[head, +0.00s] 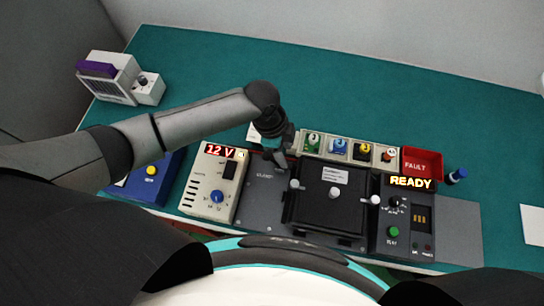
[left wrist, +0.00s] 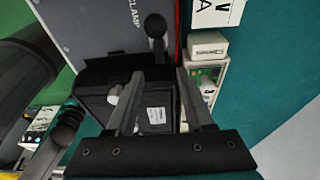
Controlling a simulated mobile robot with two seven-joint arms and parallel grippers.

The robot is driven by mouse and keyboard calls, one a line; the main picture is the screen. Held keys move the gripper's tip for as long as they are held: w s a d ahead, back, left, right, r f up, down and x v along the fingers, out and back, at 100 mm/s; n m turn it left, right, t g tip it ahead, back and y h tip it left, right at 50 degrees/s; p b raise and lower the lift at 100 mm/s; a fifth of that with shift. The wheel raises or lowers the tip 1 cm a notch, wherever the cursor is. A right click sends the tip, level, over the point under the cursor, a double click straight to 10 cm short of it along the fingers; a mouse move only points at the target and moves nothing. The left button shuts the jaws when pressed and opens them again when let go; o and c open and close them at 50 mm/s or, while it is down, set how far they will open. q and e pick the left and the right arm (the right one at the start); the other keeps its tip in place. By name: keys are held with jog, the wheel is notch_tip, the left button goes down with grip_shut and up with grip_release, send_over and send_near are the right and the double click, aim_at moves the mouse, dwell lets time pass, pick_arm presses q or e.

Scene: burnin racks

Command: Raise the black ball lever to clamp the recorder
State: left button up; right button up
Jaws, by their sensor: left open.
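The black ball lever (left wrist: 156,27) shows in the left wrist view, beside the word CLAMP on a grey plate. Its stem runs down toward a black block. In the head view I cannot make the lever out; my left gripper covers that area. The recorder looks to be the black box with a white label (head: 345,205), seated in the grey fixture (head: 258,199); its label side also shows between my fingers (left wrist: 157,122). My left gripper (head: 283,158) is open above the fixture's back left corner, its fingers (left wrist: 160,100) pointing toward the lever, with nothing between them. My right gripper is out of view.
A 12 V supply box (head: 213,187) stands left of the fixture, and a READY panel (head: 405,222) stands right. Behind are numbered small bins (head: 338,148) and a red FAULT tray (head: 421,163). A white device (head: 112,82) sits back left. The green bench (head: 330,85) behind is clear.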

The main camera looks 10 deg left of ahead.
pick_arm(q)
jog(key=d+p+v, duration=0.1)
jog(key=p+v, duration=0.1)
jog(key=v, duration=0.4)
jog(key=shift+d+r, duration=0.25)
dwell(0.6)
